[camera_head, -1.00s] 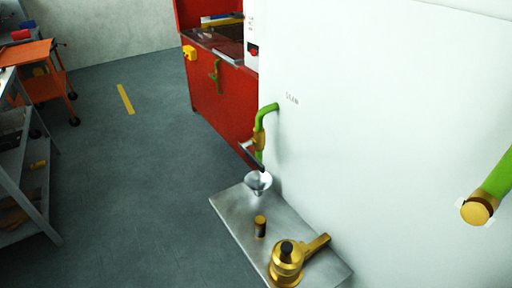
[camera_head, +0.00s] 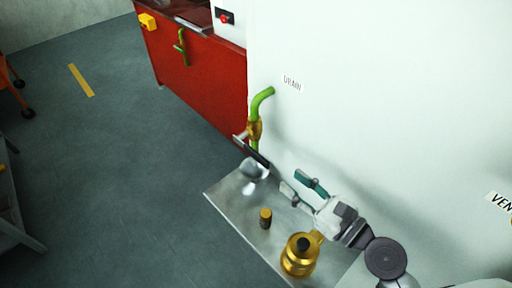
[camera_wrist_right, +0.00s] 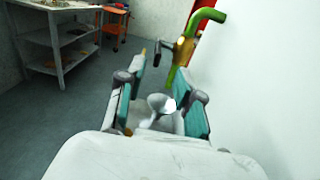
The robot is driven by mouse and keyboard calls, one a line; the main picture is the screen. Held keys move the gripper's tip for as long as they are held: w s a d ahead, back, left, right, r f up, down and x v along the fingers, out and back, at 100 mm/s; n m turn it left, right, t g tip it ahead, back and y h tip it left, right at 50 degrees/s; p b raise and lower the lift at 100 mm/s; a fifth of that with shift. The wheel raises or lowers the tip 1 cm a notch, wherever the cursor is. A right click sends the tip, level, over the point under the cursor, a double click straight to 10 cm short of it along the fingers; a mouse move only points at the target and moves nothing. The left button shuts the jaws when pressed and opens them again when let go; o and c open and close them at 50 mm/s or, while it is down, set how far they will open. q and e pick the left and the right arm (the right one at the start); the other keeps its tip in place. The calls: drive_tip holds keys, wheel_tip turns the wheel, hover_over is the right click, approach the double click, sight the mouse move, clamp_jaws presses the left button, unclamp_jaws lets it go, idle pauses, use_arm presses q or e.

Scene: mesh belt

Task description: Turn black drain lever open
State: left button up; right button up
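The black drain lever (camera_head: 256,156) sticks out from a brass valve (camera_head: 255,129) on the green drain pipe (camera_head: 262,97), beside a DRAIN label (camera_head: 292,83). In the head view it slants down to the right, above a metal funnel (camera_head: 254,170). My right gripper (camera_head: 299,190) is open and empty, to the right of and below the lever, and apart from it. In the right wrist view its teal-padded fingers (camera_wrist_right: 163,104) are spread, with the funnel showing between them. The lever's dark end (camera_wrist_right: 140,57) and the valve show beyond the fingertips. My left gripper is out of view.
A metal shelf (camera_head: 234,210) below the pipe carries a small brass-and-black cylinder (camera_head: 265,218) and a larger brass fitting (camera_head: 300,254). The white wall (camera_head: 400,100) stands close on the right.

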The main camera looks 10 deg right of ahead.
sight(258, 155)
drive_tip(key=p+x, duration=0.3)
drive_tip(key=x, duration=0.8)
drive_tip(key=shift+w+a, duration=0.25)
drive_tip(key=shift+w, duration=0.1)
drive_tip(key=c, duration=0.4)
clamp_jaws()
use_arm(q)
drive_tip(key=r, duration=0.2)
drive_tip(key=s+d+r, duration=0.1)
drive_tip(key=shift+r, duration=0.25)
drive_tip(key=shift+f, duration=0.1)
use_arm(e)
drive_tip(key=shift+f, duration=0.1)
